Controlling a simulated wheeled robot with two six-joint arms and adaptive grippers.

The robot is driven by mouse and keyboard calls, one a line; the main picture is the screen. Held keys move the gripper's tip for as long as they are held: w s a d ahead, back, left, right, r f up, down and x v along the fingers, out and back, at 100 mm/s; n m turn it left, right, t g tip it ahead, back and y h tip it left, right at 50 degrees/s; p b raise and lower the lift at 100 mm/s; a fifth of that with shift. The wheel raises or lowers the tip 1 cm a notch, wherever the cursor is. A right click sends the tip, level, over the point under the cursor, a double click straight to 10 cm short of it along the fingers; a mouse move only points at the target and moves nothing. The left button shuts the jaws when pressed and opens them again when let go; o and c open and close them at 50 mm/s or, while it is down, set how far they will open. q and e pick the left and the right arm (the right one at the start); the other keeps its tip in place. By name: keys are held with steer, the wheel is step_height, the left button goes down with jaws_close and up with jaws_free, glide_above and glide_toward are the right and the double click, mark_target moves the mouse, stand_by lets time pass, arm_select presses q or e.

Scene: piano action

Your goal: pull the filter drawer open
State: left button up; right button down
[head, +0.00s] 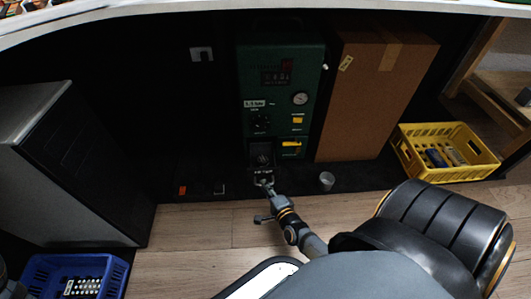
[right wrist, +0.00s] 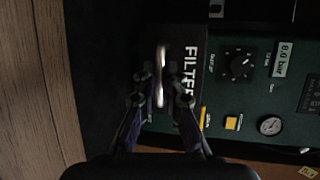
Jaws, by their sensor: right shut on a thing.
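The green machine (head: 283,128) stands under the white worktop. The black filter drawer front (head: 261,171) is at its lower left, with a small metal handle below its label. My right gripper (head: 265,183) is shut on that handle. In the right wrist view the drawer front (right wrist: 187,50) reads FILTER, and the bright handle (right wrist: 161,60) lies between the fingertips (right wrist: 160,88). I cannot tell whether the drawer stands out from the machine. Of my left arm, only a dark part shows in the lower left corner of the head view; its fingertips do not show.
A cardboard box (head: 365,100) stands right of the machine, and a yellow crate (head: 460,174) beyond it. A small metal cup (head: 326,181) is near my right gripper. A grey cabinet (head: 65,190) and a blue crate (head: 115,270) are at left. Wooden floor in front is clear.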

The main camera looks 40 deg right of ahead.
steer(key=c, duration=1.4)
jaws_free()
steer(key=shift+c, duration=0.2)
steer(key=shift+s, duration=0.1)
steer(key=v, duration=0.7)
steer(key=shift+s, duration=0.15)
